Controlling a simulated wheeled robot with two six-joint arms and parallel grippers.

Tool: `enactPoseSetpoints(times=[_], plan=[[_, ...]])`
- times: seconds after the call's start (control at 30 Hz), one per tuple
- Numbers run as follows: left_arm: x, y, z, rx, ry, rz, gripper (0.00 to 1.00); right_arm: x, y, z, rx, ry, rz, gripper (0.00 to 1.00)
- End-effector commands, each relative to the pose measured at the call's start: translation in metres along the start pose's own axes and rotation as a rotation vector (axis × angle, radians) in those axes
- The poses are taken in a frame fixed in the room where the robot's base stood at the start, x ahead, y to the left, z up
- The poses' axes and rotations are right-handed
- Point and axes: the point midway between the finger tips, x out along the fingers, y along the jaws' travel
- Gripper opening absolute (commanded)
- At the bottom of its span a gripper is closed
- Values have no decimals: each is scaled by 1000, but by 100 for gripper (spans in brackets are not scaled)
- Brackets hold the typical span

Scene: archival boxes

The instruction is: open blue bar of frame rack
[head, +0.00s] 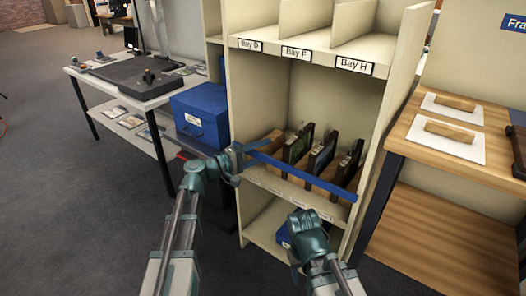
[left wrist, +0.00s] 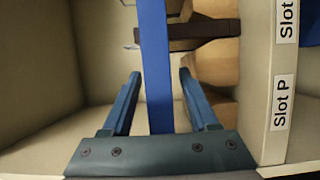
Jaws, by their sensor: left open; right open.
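The blue bar (head: 305,176) of the frame rack slants across the front of the middle shelf, above the slot labels. Behind it, several dark frames (head: 321,153) stand in wooden holders. My left gripper (head: 243,156) is at the bar's left end, open. In the left wrist view the bar (left wrist: 154,70) runs lengthwise between the two spread blue fingers (left wrist: 158,95), with a visible gap on each side. My right gripper (head: 304,232) is low in front of the shelf, and its fingertips are hard to make out.
A blue box (head: 201,115) stands left of the cabinet beside a table (head: 152,92). A wooden shelf unit (head: 430,137) stands close on the right. Floor at left is clear.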

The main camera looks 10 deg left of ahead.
Motion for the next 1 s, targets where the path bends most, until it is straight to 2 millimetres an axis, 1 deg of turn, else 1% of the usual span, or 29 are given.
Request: enactPoseSetpoints(times=[0.27, 0.3, 0.37, 0.4, 0.47, 0.6, 0.63, 1.0], plan=[[1, 0, 0, 0, 1, 0, 60, 0, 0, 0, 0, 0, 0, 50], [1, 0, 0, 0, 1, 0, 56, 0, 0, 0, 0, 0, 0, 50], [1, 0, 0, 0, 1, 0, 46, 0, 0, 0, 0, 0, 0, 50], [1, 0, 0, 0, 1, 0, 38, 0, 0, 0, 0, 0, 0, 50], [1, 0, 0, 0, 1, 0, 28, 0, 0, 0, 0, 0, 0, 50], [1, 0, 0, 0, 1, 0, 2, 0, 0, 0, 0, 0, 0, 50], [1, 0, 0, 0, 1, 0, 0, 0, 0, 0, 0, 0, 0, 50], [1, 0, 0, 0, 0, -1, 0, 0, 0, 0, 0, 0, 0, 50]])
